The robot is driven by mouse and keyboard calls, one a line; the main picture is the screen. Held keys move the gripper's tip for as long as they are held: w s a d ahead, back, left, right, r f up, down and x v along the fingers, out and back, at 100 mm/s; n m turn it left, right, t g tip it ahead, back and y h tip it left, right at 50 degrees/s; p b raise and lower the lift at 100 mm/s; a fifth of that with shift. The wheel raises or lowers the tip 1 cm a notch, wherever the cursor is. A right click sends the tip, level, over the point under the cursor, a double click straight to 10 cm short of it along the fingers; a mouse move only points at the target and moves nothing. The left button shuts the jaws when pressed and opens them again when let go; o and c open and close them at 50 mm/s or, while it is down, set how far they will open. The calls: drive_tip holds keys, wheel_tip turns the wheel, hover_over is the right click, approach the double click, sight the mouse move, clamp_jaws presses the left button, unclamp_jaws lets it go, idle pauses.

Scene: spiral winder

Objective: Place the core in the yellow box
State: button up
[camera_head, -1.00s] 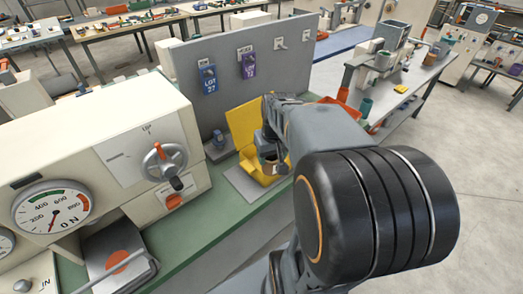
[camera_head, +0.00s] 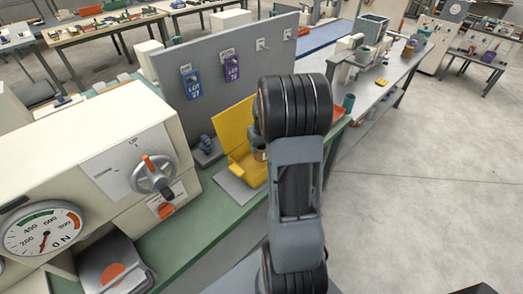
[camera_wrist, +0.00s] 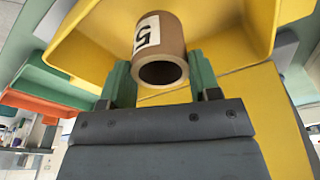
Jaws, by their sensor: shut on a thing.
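The core is a short brown hollow cylinder (camera_wrist: 174,30) with a white label marked 5. In the wrist view it sits between the two green fingers of my gripper (camera_wrist: 161,75), which is shut on it. The open yellow box (camera_wrist: 262,95) is close around and behind the core in that view. In the head view the yellow box (camera_head: 233,127) has its lid raised, and a sliver of the core (camera_head: 260,155) shows by my arm. My arm hides the gripper there and the box's right part. I cannot tell whether the core touches the box floor.
A grey panel (camera_head: 270,60) with blue and purple tags stands behind the box. A cream machine with a dial (camera_head: 90,180) and knob is at left. A green bin (camera_wrist: 50,75) and an orange bin (camera_wrist: 40,103) are beside the box. Open floor lies at right.

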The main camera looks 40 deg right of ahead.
sight(262, 152)
drive_tip(key=shift+w+d+f, duration=0.1)
drive_tip(key=shift+w+f, duration=0.05)
drive_tip(key=shift+f, duration=0.8)
drive_tip(key=shift+w+d+f, duration=0.1)
drive_tip(key=shift+f, duration=0.8)
drive_tip(key=shift+f, duration=0.15)
drive_tip(key=o, duration=0.9)
